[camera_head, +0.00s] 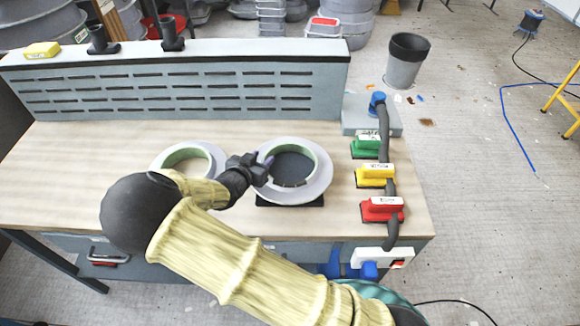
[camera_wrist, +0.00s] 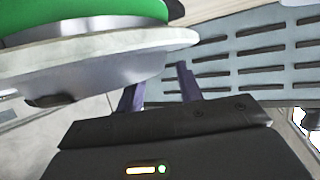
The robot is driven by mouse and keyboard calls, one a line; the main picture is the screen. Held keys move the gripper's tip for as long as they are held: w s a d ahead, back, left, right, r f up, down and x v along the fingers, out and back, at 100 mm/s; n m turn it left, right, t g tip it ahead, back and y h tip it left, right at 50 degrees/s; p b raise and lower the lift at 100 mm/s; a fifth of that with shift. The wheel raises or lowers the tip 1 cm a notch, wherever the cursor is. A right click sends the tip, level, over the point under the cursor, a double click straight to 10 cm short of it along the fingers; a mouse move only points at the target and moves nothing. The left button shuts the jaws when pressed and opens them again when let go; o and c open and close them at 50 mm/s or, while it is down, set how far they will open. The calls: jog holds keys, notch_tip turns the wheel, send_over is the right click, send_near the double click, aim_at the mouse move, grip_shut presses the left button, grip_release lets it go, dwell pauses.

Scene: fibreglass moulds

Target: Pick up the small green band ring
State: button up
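Two pale flanged ring moulds with green bands lie on the bench. The left ring (camera_head: 208,153) looks a little smaller and is partly hidden by my arm; its green band (camera_head: 180,154) lines the opening. The right ring (camera_head: 318,183) sits over a black pad (camera_head: 275,203), with a green band (camera_head: 297,147) around its dark centre. My gripper (camera_head: 267,165) is at the right ring's left rim. In the wrist view its two purple fingers (camera_wrist: 160,90) stand apart, close to a pale flange (camera_wrist: 120,55) under a green band (camera_wrist: 85,10). Whether they touch it I cannot tell.
A slotted grey panel (camera_head: 180,88) stands along the bench's back. Bare wood (camera_head: 90,170) is free at the left.

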jog(key=shift+w+d+f, duration=0.3)
jog(key=shift+w, duration=0.25)
jog(key=shift+c, duration=0.3)
grip_shut()
